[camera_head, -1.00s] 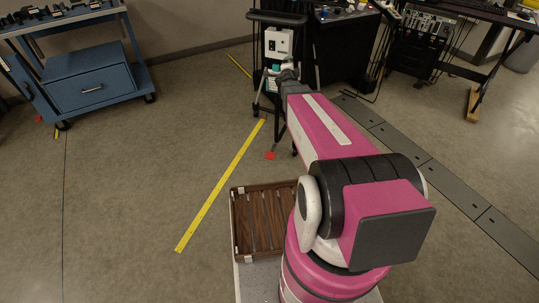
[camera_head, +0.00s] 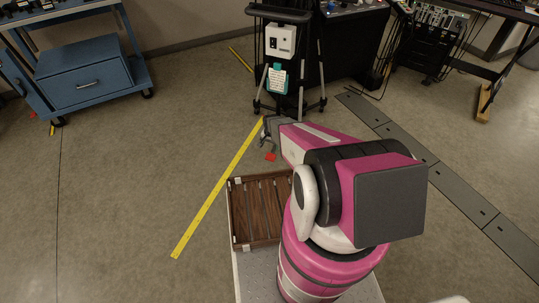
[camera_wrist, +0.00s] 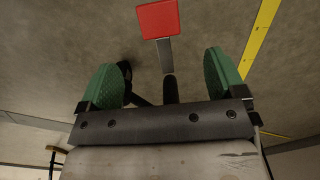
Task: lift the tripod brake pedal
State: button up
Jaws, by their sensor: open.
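The brake pedal is a red pad (camera_head: 270,156) low over the floor at the front of the black tripod stand (camera_head: 301,85). In the wrist view the red pad (camera_wrist: 158,20) shows at the top centre with a grey metal lever below it, running towards the dark tripod parts. My gripper (camera_wrist: 162,76) is open, its two green-padded fingers spread wide with nothing held. The pad lies above and beyond the gap between the fingers in that view. In the head view my gripper (camera_head: 265,139) hangs just above and left of the pad, partly hidden by the arm.
A white control box (camera_head: 281,39) is on the tripod stand. A yellow floor strip (camera_head: 218,188) runs beside it. A blue cart (camera_head: 85,75) stands at left, black cabinets at back right. A wooden tray (camera_head: 233,226) is near my base. The floor at left is clear.

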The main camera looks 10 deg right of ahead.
aim_at(270, 157)
notch_tip(270, 157, down, 11)
dwell(0.6)
